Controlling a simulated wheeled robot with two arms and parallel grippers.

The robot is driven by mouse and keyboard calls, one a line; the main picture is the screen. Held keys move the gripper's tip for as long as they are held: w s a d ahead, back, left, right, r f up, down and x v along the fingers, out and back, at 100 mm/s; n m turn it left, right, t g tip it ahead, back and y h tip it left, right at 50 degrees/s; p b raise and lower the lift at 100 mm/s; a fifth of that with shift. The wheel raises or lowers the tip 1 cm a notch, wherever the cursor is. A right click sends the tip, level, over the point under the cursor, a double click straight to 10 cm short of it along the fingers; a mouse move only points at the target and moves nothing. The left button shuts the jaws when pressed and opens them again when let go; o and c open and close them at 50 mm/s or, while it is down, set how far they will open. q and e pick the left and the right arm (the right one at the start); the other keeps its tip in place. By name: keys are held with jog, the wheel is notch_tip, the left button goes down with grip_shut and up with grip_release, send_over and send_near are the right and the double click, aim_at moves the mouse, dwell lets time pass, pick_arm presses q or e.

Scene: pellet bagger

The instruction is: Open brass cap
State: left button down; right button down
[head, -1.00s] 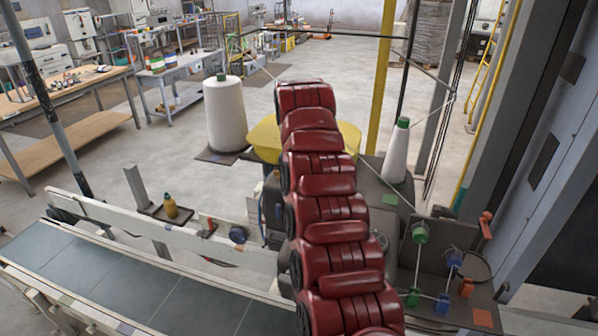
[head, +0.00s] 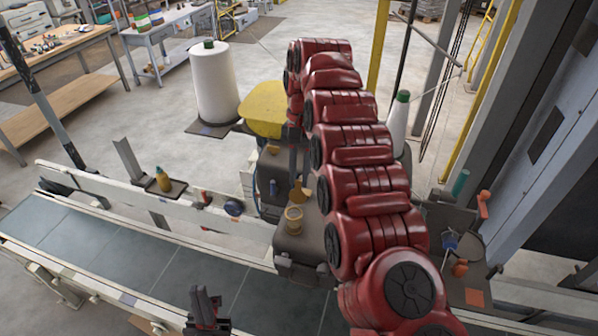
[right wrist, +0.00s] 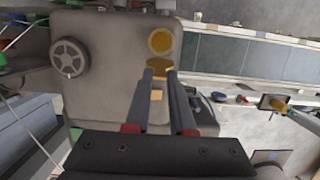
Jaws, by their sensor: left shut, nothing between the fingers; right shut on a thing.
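The brass cap (head: 299,194) is a small round disc standing tilted up beside a round brass opening (head: 293,214) on top of the grey machine housing (head: 290,244). In the right wrist view the cap (right wrist: 158,67) is at my right fingertips, and the brass opening (right wrist: 160,41) shows uncovered just beyond it. My right gripper (right wrist: 160,74) is shut on the cap; in the head view my red right arm hides much of it. My left gripper (head: 205,298) is shut and empty above the conveyor at the bottom.
A conveyor belt (head: 110,250) runs along the front left. A white thread cone (head: 215,85) and a yellow cover (head: 264,108) stand behind the machine. A handwheel (right wrist: 69,57) is beside the opening.

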jog(key=shift+s+f, duration=0.15)
jog(key=c, duration=0.8)
grip_release()
jog(key=shift+o, duration=0.2)
jog(key=shift+a, duration=0.1)
